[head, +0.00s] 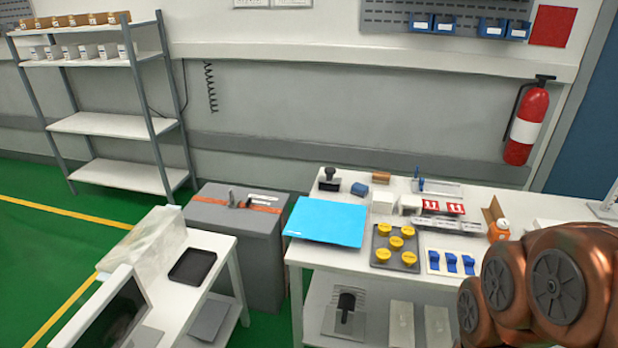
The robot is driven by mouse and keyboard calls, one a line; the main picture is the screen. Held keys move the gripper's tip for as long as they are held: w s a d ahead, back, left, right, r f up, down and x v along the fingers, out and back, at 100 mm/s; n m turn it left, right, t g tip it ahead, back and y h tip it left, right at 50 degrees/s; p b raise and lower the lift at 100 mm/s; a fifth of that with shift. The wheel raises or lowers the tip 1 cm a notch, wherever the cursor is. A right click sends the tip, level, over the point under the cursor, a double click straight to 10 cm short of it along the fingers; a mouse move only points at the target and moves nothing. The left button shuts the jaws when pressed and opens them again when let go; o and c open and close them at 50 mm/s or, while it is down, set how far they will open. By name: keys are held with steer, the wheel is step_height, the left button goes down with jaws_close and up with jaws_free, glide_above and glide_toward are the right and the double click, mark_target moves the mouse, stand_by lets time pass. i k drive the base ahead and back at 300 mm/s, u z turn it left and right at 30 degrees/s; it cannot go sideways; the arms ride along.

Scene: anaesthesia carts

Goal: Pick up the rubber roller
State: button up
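I cannot tell for certain which thing is the rubber roller. A short brown cylinder (381,177) lies on its side near the back edge of the white table (300,252). A black knobbed piece (329,179), stamp-like in shape, stands at the table's back left corner. Another black piece (347,303) with a rounded upper part rests on a grey plate on the table's lower shelf. My gripper is not in view; only copper-coloured links of my arm show at the lower right, hiding part of the table's right side.
A grey bin (239,225) and lower white table stand left. Green floor is open farther left.

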mark_target(328, 183)
steer(key=u, duration=0.7)
steer(key=i, duration=1.45)
steer(key=u, duration=0.25)
